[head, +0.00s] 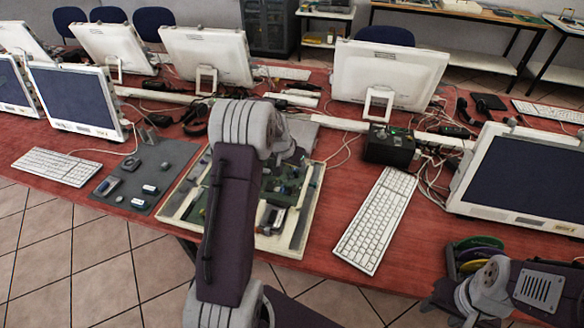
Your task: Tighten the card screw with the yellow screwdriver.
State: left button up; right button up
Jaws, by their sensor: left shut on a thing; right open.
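My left arm reaches up from the bottom centre over the open tray (296,232), which holds a green circuit board (288,184). My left gripper (297,157) is at the far end of that arm, above the board's back part, and is mostly hidden by my own wrist. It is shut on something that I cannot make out. I see no yellow screwdriver; the arm may hide it. The card screw is too small or hidden. A dark part with a silvery end (270,216) lies on the board's front. My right gripper (440,297) is low at the right, open, apart from the board.
A grey mat (170,170) with several small parts lies left of the tray. A white keyboard (376,220) and a black box (390,147) with cables are to its right. Green and yellow round things (474,250) stand near my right gripper. Monitors line the back.

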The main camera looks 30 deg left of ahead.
pick_arm(q)
jog(key=shift+m+h+b, duration=0.5)
jog(key=shift+m+b, duration=0.8)
jog(key=shift+b, duration=0.85)
jog(key=shift+m+b, duration=0.3)
jog(key=shift+m, duration=0.2)
jog(key=shift+m+h, duration=0.3)
jog(key=shift+m+b, duration=0.35)
jog(key=shift+m, duration=0.05)
jog(key=shift+a+f+m+g+h, duration=0.1)
jog(key=shift+m+g+h, duration=0.2)
jog(key=shift+m+h, duration=0.3)
jog(key=shift+r+m, duration=0.2)
jog(key=shift+m, duration=0.6)
jog(key=shift+m+g+h+p, duration=0.4)
jog(key=shift+m+p, duration=0.3)
jog(key=shift+m, duration=0.3)
jog(key=shift+f, duration=0.1)
